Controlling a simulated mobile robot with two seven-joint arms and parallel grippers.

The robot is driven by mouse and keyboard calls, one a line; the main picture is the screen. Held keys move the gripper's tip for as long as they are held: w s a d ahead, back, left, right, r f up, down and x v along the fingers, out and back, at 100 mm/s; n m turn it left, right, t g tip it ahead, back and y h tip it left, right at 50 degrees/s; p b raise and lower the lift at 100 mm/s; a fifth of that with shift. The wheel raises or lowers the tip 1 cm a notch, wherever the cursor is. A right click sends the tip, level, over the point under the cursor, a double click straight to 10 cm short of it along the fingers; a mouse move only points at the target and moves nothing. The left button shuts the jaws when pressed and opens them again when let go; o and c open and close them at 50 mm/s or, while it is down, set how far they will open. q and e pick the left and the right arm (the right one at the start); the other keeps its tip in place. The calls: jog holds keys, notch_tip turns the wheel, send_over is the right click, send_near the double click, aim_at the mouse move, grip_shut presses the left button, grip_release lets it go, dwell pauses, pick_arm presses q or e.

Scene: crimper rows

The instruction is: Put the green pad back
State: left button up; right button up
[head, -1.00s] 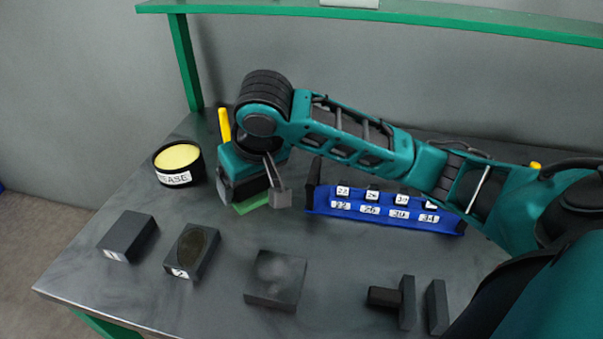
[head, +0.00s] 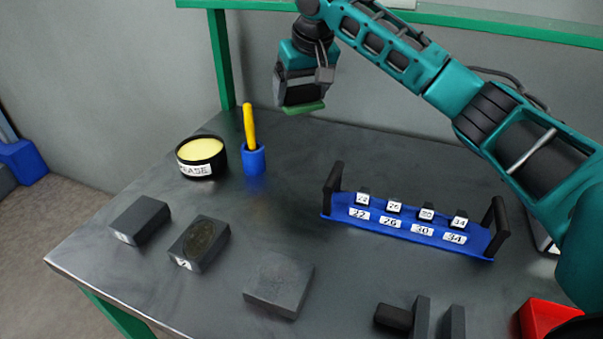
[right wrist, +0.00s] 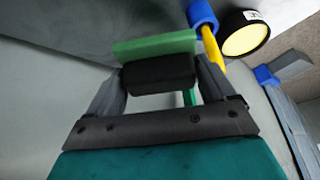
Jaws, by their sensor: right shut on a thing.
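The green pad (head: 303,108) is a flat green piece under a dark block-like grip. My right gripper (head: 301,90) is shut on it and holds it in the air above the back of the table. In the right wrist view the green pad (right wrist: 155,45) shows as a green strip on a black body (right wrist: 158,74) between the fingers of my right gripper (right wrist: 158,88). My left gripper is not in view.
A blue cup with a yellow-handled tool (head: 254,158) and a grease tin (head: 201,158) stand at the back left. A blue rack (head: 404,228) with numbered pieces sits right of centre. Dark blocks (head: 279,284) line the front. A red bin (head: 545,316) is at bottom right.

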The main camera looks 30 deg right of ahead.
jog(key=b, duration=0.2)
send_near(299, 174)
jog(key=x, duration=0.5)
jog(key=shift+w, duration=0.25)
jog(key=shift+f, duration=0.4)
jog(key=o, duration=0.8)
jog(key=p+v, duration=0.1)
jog(key=v, duration=1.1)
jog(key=shift+d+r+p, duration=0.1)
jog(key=shift+p, duration=0.25)
jog(key=shift+s, duration=0.1)
